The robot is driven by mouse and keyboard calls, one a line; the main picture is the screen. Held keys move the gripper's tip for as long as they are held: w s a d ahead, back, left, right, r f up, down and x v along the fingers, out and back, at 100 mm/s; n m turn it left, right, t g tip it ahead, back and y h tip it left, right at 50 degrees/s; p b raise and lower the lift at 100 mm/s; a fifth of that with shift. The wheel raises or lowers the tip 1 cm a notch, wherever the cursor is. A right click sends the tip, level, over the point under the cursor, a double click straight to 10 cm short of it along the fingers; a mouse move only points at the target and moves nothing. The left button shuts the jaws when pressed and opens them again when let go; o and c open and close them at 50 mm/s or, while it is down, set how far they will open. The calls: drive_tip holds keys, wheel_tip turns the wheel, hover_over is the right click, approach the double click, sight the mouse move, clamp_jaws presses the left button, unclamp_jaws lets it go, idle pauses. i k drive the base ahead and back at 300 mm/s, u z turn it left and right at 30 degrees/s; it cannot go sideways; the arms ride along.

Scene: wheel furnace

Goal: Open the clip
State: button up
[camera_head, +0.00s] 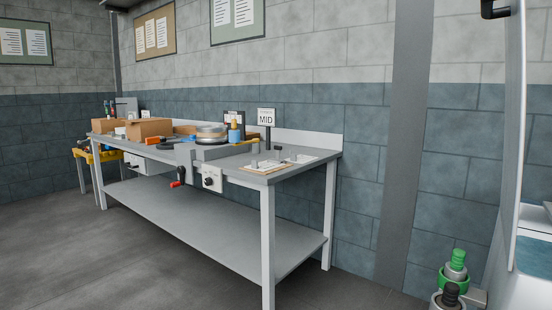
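No clip can be made out for certain. A flat tan board (266,168) with a pale sheet lies at the near right end of the grey workbench (281,178). Small grey parts sit on or beside it, too small to tell whether one is a clip or whether it is open. A grey vise-like block (186,158) is at the bench's front edge, with a red-tipped black handle (178,178) below it. My gripper is not in view.
A white box with a black knob (212,179) hangs on the bench front. A "MID" sign (266,117), a blue bottle (235,133) and cardboard boxes (149,128) stand on top. Green-topped cylindrical parts (455,268) stand at lower right. The floor at left is clear.

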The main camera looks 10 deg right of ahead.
sight(277, 160)
drive_tip(key=u, duration=0.5)
drive_tip(key=i, duration=1.8)
drive_tip(key=z, duration=0.25)
